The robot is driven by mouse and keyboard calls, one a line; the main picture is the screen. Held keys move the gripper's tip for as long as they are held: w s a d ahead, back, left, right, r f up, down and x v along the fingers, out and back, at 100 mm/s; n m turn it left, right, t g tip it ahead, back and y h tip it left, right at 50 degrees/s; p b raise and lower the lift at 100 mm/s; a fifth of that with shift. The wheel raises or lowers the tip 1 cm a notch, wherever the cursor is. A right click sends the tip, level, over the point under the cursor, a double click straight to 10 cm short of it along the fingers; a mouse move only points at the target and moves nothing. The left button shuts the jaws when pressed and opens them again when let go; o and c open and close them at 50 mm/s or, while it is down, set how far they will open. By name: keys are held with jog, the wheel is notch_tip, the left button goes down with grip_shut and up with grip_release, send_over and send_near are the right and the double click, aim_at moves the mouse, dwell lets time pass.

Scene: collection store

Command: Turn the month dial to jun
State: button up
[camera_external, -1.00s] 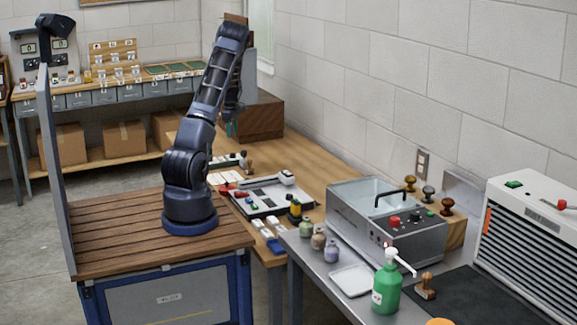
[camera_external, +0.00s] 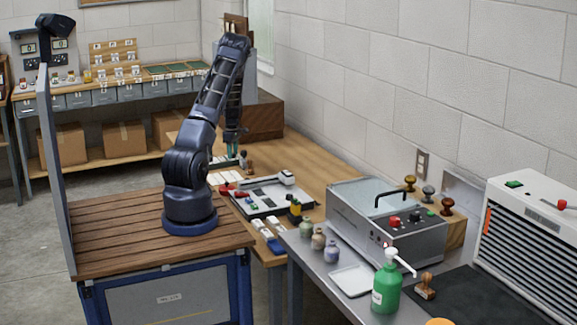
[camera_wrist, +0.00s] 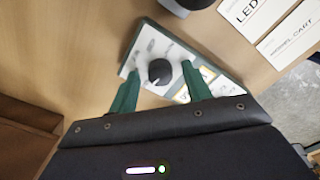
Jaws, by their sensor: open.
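The month dial (camera_wrist: 159,72) is a dark round knob with a pale pointer mark, on a light grey plate (camera_wrist: 142,50) with small printed labels, seen in the wrist view. The labels are too blurred to read. My gripper (camera_wrist: 157,85) is open, its green fingers on either side of the knob, with gaps between fingers and knob. Whether the fingertips are level with the knob cannot be told. In the external view my gripper (camera_external: 233,150) points down over the wooden bench, and the plate is mostly hidden there.
A dark round object (camera_wrist: 186,4) stands just beyond the plate. Printed cards (camera_wrist: 262,22) lie to the right in the wrist view. A brown box (camera_external: 262,117) stands behind the gripper. A grey tray with parts (camera_external: 268,196) lies nearer on the bench.

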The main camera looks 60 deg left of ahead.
jog(key=c, duration=1)
jog(key=shift+m, duration=0.4)
jog(key=m, duration=0.7)
jog(key=shift+s+m, duration=0.1)
jog(key=shift+m, duration=0.2)
jog(key=m, duration=0.3)
jog(key=shift+m, duration=0.3)
jog(key=shift+r+m, duration=0.1)
jog(key=shift+m, duration=1.7)
jog(key=shift+a, duration=0.1)
